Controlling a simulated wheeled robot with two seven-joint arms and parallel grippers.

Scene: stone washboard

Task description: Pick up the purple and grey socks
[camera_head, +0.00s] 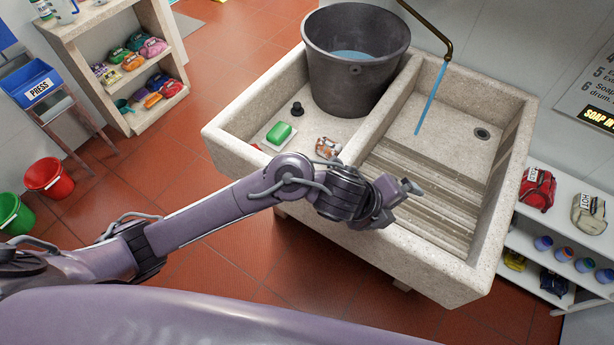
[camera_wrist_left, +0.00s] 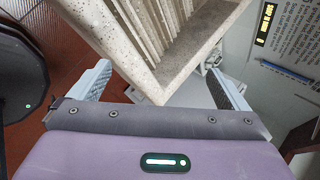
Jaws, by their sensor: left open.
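I cannot clearly make out the purple and grey socks. Small coloured bundles (camera_head: 152,47) lie on the left shelf unit, some of them purple, but they are too small to tell apart. My left gripper (camera_head: 408,188) is above the ribbed washboard side of the stone sink, far from those shelves. In the left wrist view my left gripper (camera_wrist_left: 160,85) has its fingers wide apart with nothing between them. My right gripper is not in view.
The stone sink (camera_head: 462,277) holds a dark bucket (camera_head: 335,82) of water, with green soap (camera_head: 279,132) near it. Water runs from a tap (camera_head: 440,40). A shelf unit (camera_head: 545,220) with bags stands right. Red (camera_head: 48,178) and green (camera_head: 14,212) buckets stand left.

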